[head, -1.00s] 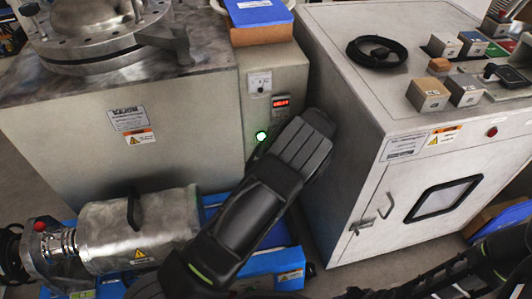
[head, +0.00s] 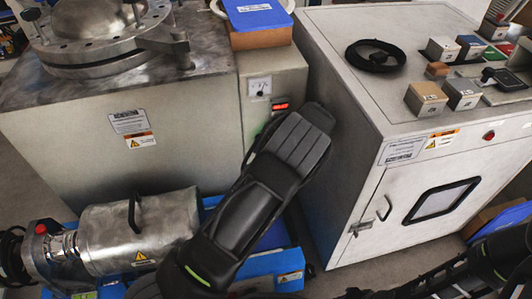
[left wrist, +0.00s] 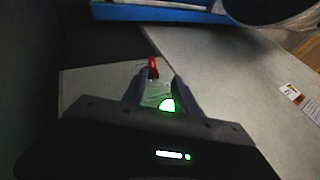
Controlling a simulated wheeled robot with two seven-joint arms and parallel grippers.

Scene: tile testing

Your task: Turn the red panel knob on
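The red knob (left wrist: 152,67) shows in the left wrist view, just beyond the fingertips of my left gripper (left wrist: 160,78). The gripper's two fingers are apart, with nothing clearly held between them. A lit green lamp (left wrist: 167,105) shows between the fingers, nearer the palm. In the head view, my left arm covers the lower part of the grey control panel (head: 262,62), so the knob and the left fingers are hidden there. My right arm enters at the lower right of the head view; its gripper is not seen.
The panel carries a gauge (head: 260,86) and a red display (head: 280,107). A metal chamber (head: 60,120) stands left and a grey cabinet (head: 350,150) right. A metal cylinder (head: 140,232) lies in front at lower left, near blue boxes (head: 275,265).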

